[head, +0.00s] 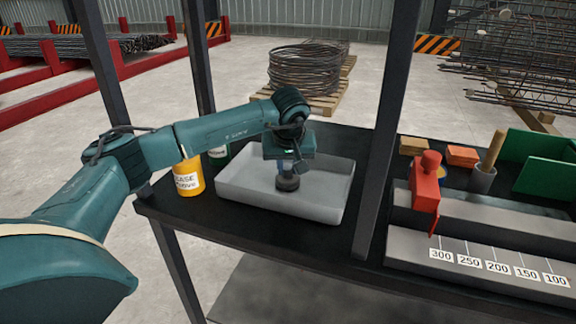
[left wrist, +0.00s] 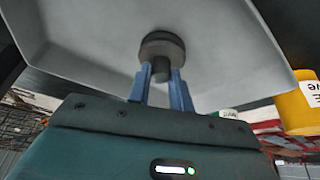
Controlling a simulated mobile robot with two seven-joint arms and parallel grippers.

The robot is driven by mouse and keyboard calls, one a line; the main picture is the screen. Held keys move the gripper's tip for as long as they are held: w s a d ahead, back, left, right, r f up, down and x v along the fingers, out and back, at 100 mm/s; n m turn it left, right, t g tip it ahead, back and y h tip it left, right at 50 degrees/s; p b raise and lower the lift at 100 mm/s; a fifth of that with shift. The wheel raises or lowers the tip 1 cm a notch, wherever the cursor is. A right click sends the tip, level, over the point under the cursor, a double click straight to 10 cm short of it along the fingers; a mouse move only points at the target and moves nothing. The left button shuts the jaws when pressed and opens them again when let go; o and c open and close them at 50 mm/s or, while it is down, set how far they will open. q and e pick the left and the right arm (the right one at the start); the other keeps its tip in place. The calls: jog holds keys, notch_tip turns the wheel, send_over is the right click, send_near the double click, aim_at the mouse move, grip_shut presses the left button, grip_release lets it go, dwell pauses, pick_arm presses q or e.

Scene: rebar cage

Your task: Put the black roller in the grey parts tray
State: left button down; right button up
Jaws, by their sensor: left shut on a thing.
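The grey parts tray (head: 325,207) sits on the black bench, left of the dark post. My left gripper (head: 288,170) points down over the inside of the tray. It is shut on the black roller (head: 288,183), a short dark cylinder. In the left wrist view the blue fingers (left wrist: 165,85) close on the narrow stem of the roller (left wrist: 162,47), with its wider disc beyond the fingertips. The tray's pale floor (left wrist: 90,50) is behind it. I cannot tell whether the roller touches the floor. My right gripper is not in view.
A yellow labelled can (head: 188,177) and a white-green container (head: 219,155) stand left of the tray. A dark upright post (head: 385,130) rises close to its right. Further right are a red block (head: 426,185) and a numbered scale (head: 490,262).

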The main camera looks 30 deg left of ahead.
pick_arm(q)
jog(key=shift+r, duration=0.1)
jog(key=c, duration=1.3)
grip_release()
jog(key=shift+o, duration=0.2)
jog(key=shift+r, duration=0.1)
jog(key=v, duration=1.1)
jog(key=shift+s+d+r, duration=0.15)
jog(key=shift+d+r, duration=0.05)
jog(key=shift+r, duration=0.15)
jog(key=shift+s+f, duration=0.1)
